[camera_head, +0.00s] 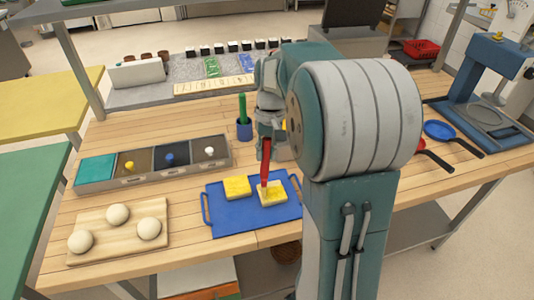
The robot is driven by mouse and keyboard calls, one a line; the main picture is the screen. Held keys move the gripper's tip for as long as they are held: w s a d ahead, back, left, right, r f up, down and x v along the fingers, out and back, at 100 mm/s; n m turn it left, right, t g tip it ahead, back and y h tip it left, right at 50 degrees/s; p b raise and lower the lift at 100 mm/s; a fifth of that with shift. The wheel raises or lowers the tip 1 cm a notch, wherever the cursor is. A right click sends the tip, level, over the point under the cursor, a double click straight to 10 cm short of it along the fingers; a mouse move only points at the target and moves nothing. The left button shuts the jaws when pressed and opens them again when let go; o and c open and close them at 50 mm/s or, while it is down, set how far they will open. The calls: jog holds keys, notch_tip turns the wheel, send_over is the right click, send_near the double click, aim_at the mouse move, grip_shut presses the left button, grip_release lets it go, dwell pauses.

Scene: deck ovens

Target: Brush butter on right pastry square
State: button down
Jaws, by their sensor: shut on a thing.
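My gripper (270,120) is partly hidden by my own arm and is shut on a red brush (265,165) that points down. The brush's lower end is at the right pastry square (273,194), a yellow-topped square on a blue tray (225,226). The tip seems to touch or hover just over its upper left part; I cannot tell which. The left pastry square (236,187) lies beside it on the same tray. A blue cup (244,130) with a green-handled tool (242,106) stands behind the tray. I cannot clearly see a butter container.
A wooden board (120,240) with three dough balls lies at front left. Behind it is a divided bin (155,165) with coloured knobs. A blue pan (440,130), a red pan (422,146) and a blue press-like machine (485,80) stand at right. My arm blocks the tray's right side.

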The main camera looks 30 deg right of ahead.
jog(key=shift+w+d, duration=0.15)
jog(key=shift+w, duration=0.15)
jog(key=shift+d, duration=0.1)
jog(key=shift+s+d, duration=0.25)
jog(key=shift+d, duration=0.55)
jog(key=shift+s+d, duration=0.25)
jog(key=shift+d, duration=0.5)
jog(key=shift+s+d, duration=0.25)
jog(key=shift+d, duration=0.55)
jog(key=shift+w, duration=0.15)
jog(key=shift+w, duration=0.25)
jog(key=shift+w+a, duration=0.25)
jog(key=shift+a, duration=0.6)
jog(key=shift+w+a, duration=0.25)
jog(key=shift+a, duration=0.55)
jog(key=shift+w+a, duration=0.25)
jog(key=shift+a, duration=0.6)
